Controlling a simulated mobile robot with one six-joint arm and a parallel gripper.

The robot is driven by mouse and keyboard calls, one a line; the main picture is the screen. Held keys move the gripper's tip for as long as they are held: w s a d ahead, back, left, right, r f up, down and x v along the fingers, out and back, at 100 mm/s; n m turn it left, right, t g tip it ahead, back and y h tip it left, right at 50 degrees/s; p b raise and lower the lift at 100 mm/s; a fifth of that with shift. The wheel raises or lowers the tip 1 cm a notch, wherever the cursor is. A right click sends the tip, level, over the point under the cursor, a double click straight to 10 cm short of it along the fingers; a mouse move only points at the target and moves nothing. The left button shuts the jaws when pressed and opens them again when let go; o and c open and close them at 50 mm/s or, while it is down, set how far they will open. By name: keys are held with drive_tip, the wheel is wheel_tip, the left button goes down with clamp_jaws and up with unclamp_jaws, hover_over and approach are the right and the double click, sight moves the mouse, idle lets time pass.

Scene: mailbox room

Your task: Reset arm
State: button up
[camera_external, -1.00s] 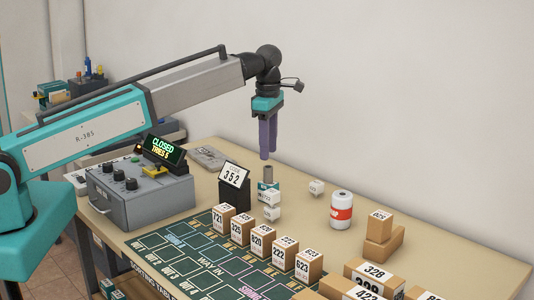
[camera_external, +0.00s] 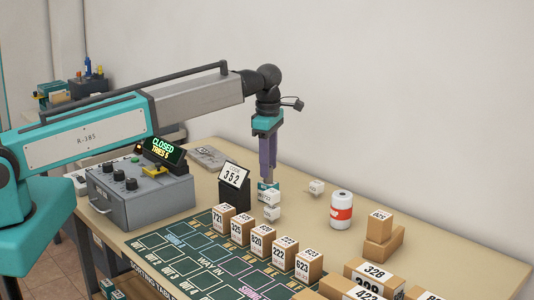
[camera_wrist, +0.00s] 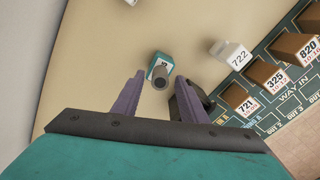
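My arm reaches from the left over the table, with my gripper (camera_external: 267,177) pointing straight down. Its two purple fingers (camera_wrist: 158,79) are apart in the wrist view, with nothing clearly held. A small teal block with a grey round handle (camera_external: 263,187) stands right at the fingertips. In the wrist view the block and handle (camera_wrist: 160,70) show between and just beyond the fingers. Whether the fingers touch the handle cannot be told.
White cubes (camera_external: 271,197) stand close in front of the gripper, and a black number stand (camera_external: 233,188) is to its left. A grey control box (camera_external: 140,192) is further left. Several brown boxes (camera_external: 308,264) line the green mat. A white-red roll (camera_external: 341,210) stands right.

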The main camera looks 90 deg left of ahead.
drive_tip(key=shift+r, duration=0.1)
drive_tip(key=shift+r+b, duration=1.15)
drive_tip(key=shift+r, duration=3.75)
drive_tip(key=shift+f+p, duration=1.45)
drive_tip(key=shift+f, duration=4.4)
drive_tip(key=shift+r+b, duration=0.85)
drive_tip(key=shift+r, duration=1.65)
